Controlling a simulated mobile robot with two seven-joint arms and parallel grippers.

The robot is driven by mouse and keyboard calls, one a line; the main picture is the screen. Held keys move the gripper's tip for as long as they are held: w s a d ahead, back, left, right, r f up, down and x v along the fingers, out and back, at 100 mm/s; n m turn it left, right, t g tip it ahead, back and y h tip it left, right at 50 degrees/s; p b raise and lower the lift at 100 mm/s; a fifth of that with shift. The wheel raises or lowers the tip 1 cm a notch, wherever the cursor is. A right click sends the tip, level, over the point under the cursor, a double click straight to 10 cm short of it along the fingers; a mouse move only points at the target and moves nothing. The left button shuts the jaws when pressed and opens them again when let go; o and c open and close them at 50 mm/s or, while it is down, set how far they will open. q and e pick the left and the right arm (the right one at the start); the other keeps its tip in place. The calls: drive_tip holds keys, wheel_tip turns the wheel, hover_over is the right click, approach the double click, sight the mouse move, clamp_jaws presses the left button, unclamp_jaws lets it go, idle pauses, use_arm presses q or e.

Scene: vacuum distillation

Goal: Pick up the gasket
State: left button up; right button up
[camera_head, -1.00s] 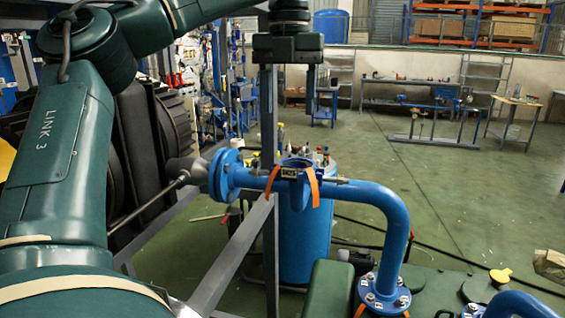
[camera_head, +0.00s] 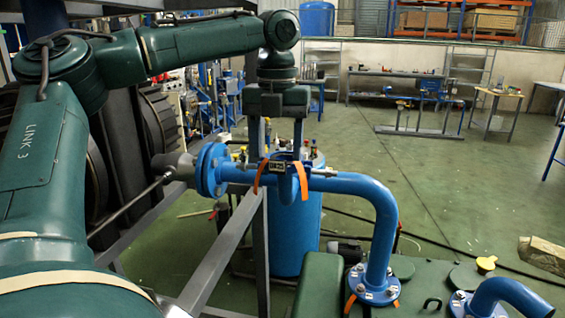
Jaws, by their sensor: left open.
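A curved orange piece (camera_head: 303,180), which may be the gasket, shows at the blue pipe's (camera_head: 335,184) open fitting (camera_head: 289,185). Another orange strand (camera_head: 262,174) hangs at its left, with a small dark label between them. I cannot tell whether the two strands are one ring. My left gripper (camera_head: 278,156) points down over this fitting. Its two fingers are apart, with one on each side of the label, and their tips are close to the pipe top. I see nothing held between them. My right gripper is not in view.
A flange (camera_head: 208,170) with a grey rod stands left of the fitting. The pipe bends down to a bolted flange (camera_head: 372,287) on a green vessel. A blue drum (camera_head: 297,235) with several small items stands behind. A grey frame (camera_head: 225,255) rises in front.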

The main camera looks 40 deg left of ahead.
use_arm(q)
drive_tip(key=shift+f, duration=1.35)
drive_tip(key=shift+c, duration=0.6)
drive_tip(key=c, duration=0.9)
drive_tip(key=shift+r, duration=0.1)
drive_tip(key=shift+c, duration=0.2)
